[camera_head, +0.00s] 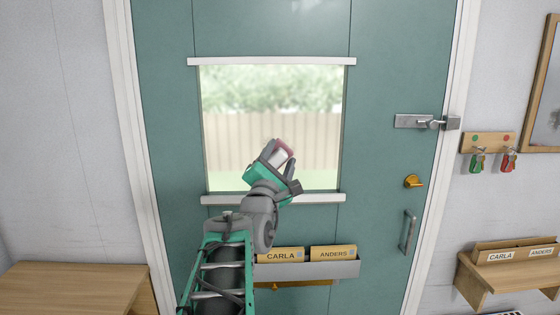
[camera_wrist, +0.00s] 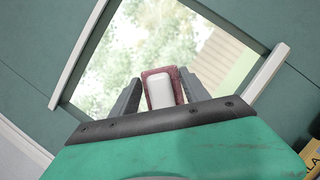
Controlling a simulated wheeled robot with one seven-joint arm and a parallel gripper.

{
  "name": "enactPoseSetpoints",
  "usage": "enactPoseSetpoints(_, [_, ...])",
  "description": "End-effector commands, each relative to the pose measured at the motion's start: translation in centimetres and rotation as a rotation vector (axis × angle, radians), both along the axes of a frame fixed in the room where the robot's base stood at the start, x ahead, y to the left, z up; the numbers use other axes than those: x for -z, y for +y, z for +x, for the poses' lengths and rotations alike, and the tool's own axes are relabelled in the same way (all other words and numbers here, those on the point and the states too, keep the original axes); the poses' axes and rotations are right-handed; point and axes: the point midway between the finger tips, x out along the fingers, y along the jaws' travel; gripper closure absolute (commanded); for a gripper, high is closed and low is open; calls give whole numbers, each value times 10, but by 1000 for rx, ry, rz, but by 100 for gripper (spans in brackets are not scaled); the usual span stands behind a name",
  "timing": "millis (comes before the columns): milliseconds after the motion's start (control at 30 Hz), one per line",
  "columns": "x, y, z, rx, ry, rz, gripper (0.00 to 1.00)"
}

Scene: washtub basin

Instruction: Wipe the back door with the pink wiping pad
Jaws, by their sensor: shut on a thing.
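The back door (camera_head: 375,90) is teal with a window (camera_head: 300,95) framed by white ledges above and below. My gripper (camera_head: 280,156) is shut on the pink wiping pad (camera_head: 287,150), in front of the lower middle of the window. In the wrist view the pad (camera_wrist: 149,74) shows a pink rim and a white block-like part between the two grey fingers (camera_wrist: 160,95). The window (camera_wrist: 160,40) lies behind it, seen tilted. I cannot tell whether the pad touches the glass. My gripper hides part of the window and its lower ledge.
A letter holder (camera_head: 340,270) with "CARLA" and "ANDERS" cards is on the lower door. A latch (camera_head: 425,122), brass knob (camera_head: 413,181) and grey handle (camera_head: 408,232) stick out at the right. Key hooks (camera_head: 488,142) hang beyond the frame. A wooden surface (camera_head: 75,285) stands lower left.

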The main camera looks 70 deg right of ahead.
Motion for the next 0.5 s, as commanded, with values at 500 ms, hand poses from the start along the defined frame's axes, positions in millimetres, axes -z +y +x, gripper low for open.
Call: enactPoseSetpoints(500, [-3,-46,22,1,2,-1,100])
